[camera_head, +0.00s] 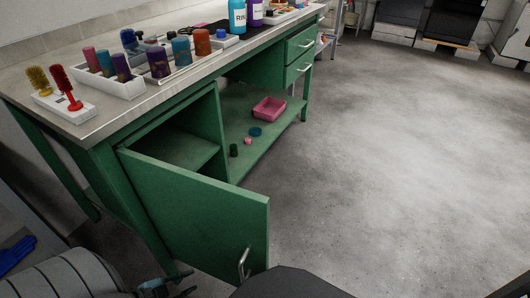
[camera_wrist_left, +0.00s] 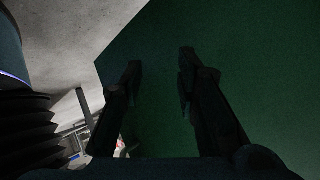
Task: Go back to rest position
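My left gripper (camera_head: 170,284) is at the bottom of the head view, by the lower left of the green workbench's open cabinet door (camera_head: 200,210). In the left wrist view, the two dark fingers of my left gripper (camera_wrist_left: 161,60) stand apart with nothing between them. The green door panel (camera_wrist_left: 240,50) fills much of that view beyond the fingers. I cannot tell whether they touch it. My right gripper is not in view.
The workbench top (camera_head: 85,125) holds brushes, a white rack (camera_head: 120,88) of colored containers and bottles. A pink bin (camera_head: 269,109) and small round items lie on the lower shelf. The door's handle (camera_head: 243,263) is near its bottom edge. Grey floor (camera_head: 400,160) at right is clear.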

